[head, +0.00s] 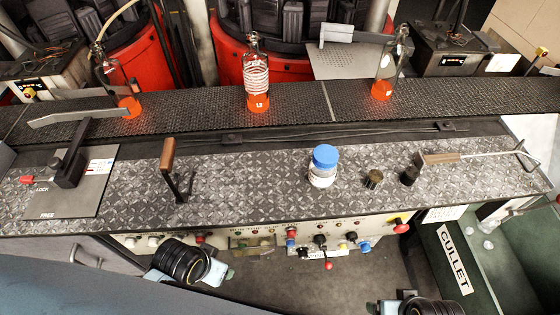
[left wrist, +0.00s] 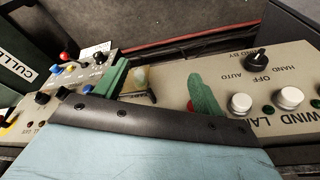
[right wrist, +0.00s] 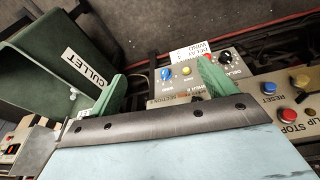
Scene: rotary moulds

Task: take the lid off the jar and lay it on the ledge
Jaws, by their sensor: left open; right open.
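In the head view a clear jar (head: 321,178) with a pale label stands upright on the diamond-plate ledge (head: 240,190). Its blue lid (head: 325,155) sits on top. In the left wrist view the green fingers of my left gripper (left wrist: 160,90) are apart with nothing held, over the control panel's knobs. Neither wrist view shows the jar.
Bottles with orange glowing bases, such as one (head: 258,102), stand on the conveyor behind. The ledge has bare room between lever and jar.

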